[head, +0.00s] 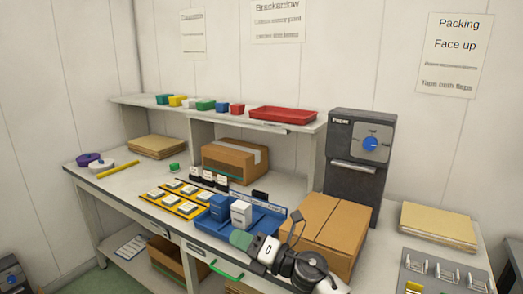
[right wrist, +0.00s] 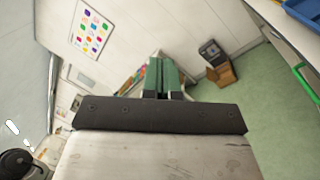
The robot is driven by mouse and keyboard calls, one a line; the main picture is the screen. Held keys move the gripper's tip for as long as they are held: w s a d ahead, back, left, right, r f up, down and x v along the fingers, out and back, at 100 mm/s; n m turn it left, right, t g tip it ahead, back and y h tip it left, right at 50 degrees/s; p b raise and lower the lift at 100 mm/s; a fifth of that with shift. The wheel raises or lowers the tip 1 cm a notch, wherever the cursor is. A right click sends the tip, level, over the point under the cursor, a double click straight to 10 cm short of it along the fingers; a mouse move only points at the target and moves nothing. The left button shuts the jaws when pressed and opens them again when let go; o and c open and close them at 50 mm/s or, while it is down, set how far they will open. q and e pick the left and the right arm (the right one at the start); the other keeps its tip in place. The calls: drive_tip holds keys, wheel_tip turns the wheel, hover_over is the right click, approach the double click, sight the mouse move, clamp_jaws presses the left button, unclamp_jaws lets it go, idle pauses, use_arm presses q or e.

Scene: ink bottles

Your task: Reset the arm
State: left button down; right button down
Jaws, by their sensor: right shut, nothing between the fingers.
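My right gripper (head: 240,240) reaches in from the lower right in the head view, in front of the blue tray's front edge. Its green fingers (right wrist: 163,76) are shut with nothing between them in the right wrist view, pointing out over the room and floor. My left gripper is in neither view. Several small bottles with dark tops (head: 208,177) stand in a row behind a yellow tray (head: 150,201) of pale square pieces. The blue tray (head: 215,232) holds a blue item (head: 219,207) and a white item (head: 241,214).
A brown carton (head: 325,225) stands right of the blue tray, with a dark machine (head: 357,155) behind it. A taped box (head: 235,158) is under the shelf (head: 190,112). Green floor (right wrist: 265,100) is open in the right wrist view.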

drive_tip(key=s+d+f+m+t+h, duration=0.2)
drive_tip(key=s+d+f+m+h, duration=0.15)
drive_tip(key=d+m+h, duration=0.45)
drive_tip(key=s+d+f+m+t+h, duration=0.3)
drive_tip(key=d+f+m+h, duration=0.15)
drive_tip(key=m, duration=0.65)
drive_tip(key=s+d+f+m+t+h, duration=0.25)
drive_tip(key=d+f+m+h, duration=0.3)
drive_tip(key=m, duration=0.45)
drive_tip(key=s+d+f+m+g, duration=0.2)
drive_tip(key=s+d+f+g, duration=0.15)
drive_tip(key=s, duration=0.55)
drive_tip(key=s+d+f+m+g, duration=0.25)
drive_tip(key=s+g, duration=0.25)
drive_tip(key=s, duration=0.4)
drive_tip(key=s+d+f+m+g, duration=0.2)
drive_tip(key=s+f+g, duration=0.15)
drive_tip(key=s, duration=0.45)
wheel_tip(320, 180, down, 28)
drive_tip(key=s+r+g, duration=0.1)
drive_tip(key=s+g, duration=0.1)
drive_tip(key=s+d+f, duration=0.2)
drive_tip(key=s+f, duration=1.2)
drive_tip(key=s, duration=0.1)
drive_tip(key=shift+s+d+f+g, duration=0.15)
drive_tip(key=shift+f+g, duration=0.15)
drive_tip(key=shift+g, duration=0.15)
